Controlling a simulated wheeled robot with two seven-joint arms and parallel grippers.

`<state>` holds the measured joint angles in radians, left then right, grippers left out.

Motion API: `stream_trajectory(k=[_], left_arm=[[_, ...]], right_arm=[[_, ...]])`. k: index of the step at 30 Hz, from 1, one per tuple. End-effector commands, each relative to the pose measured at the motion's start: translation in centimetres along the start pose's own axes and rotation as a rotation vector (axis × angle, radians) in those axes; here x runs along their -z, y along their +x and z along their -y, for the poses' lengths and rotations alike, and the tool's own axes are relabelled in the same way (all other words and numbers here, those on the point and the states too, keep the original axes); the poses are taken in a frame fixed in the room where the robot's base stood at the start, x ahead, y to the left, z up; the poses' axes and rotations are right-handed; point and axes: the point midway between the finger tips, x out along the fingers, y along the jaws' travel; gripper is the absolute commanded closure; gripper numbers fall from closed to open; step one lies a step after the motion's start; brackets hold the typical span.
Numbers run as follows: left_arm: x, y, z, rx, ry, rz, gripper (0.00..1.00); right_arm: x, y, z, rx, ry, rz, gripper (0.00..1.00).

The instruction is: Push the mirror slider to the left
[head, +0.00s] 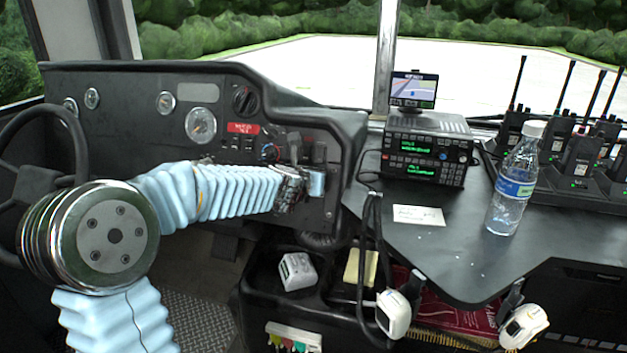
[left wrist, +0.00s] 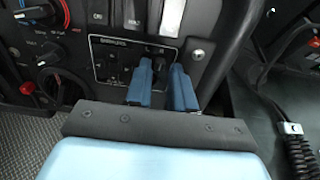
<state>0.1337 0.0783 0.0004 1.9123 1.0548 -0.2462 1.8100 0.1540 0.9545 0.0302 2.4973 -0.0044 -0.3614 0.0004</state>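The small dark control panel (left wrist: 108,62) with a white-lettered label faces my left gripper in the left wrist view. The lettering is too small to read surely. My left gripper (left wrist: 161,70) has its two blue fingers a little apart, with a narrow gap between the tips. The fingertips are right in front of the panel's right part; I cannot tell whether they touch it. The mirror slider is not clearly seen; the fingers may hide it. In the head view the left gripper (head: 314,183) is at the dashboard's right end. My right gripper is not in view.
Knobs (left wrist: 48,52) and switches line the panel's left. The dashboard (head: 150,105) and steering wheel (head: 42,185) are at left. A radio (head: 427,152), a water bottle (head: 513,185) and handsets stand on the right-hand black counter (head: 465,245). A handset (head: 393,312) hangs below.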

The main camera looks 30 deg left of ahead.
Motion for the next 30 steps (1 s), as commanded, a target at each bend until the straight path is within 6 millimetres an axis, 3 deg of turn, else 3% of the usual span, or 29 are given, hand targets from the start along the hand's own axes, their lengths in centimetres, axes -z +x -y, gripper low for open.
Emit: stream_trajectory(k=[4,12,17,30], left_arm=[[0.01,0.96,0.01,0.0,0.001,0.0,0.77],[-0.01,1.05,0.01,0.0,0.001,0.0,0.77],[-0.01,1.04,0.01,0.0,0.001,0.0,1.0],[0.0,1.02,0.02,0.001,0.001,0.0,1.0]], right_arm=[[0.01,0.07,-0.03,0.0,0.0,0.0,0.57],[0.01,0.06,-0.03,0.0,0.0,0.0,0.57],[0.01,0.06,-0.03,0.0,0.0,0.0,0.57],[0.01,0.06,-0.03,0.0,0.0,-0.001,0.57]])
